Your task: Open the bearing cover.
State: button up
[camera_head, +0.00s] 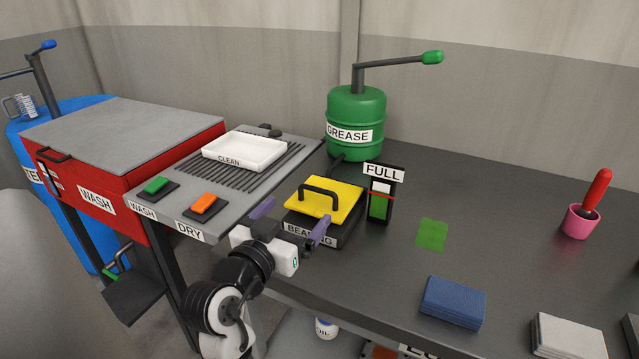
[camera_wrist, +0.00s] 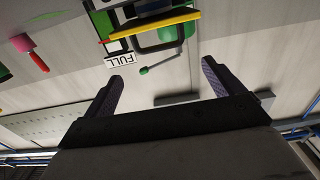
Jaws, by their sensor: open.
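The bearing cover (camera_head: 335,208) is a yellow plate with a black arched handle (camera_head: 320,189). It lies flat on a dark box labelled BEARING (camera_head: 337,232), and looks shut. My gripper (camera_head: 292,217) is open and empty, in front of the box's near left side, with its purple fingers spread. It looks apart from the handle, though its right finger overlaps the box's front in the picture. In the wrist view, which is upside down, my gripper's fingers (camera_wrist: 164,72) are spread, and the yellow cover (camera_wrist: 150,25) shows edge-on beyond them at the top.
A FULL gauge (camera_head: 380,197) stands right of the box, and a green GREASE drum (camera_head: 355,120) behind it. The wash unit's grey shelf (camera_head: 222,205), with a white CLEAN tray (camera_head: 245,136), is close at left. The table's right has free room around a blue cloth (camera_head: 452,302).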

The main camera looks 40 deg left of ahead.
aim_at(318, 187)
jog(key=p+x, duration=0.2)
jog(key=x, duration=0.8)
jog(key=shift+a, duration=0.1)
jog(key=c, duration=1.4)
jog(key=shift+r, duration=0.2)
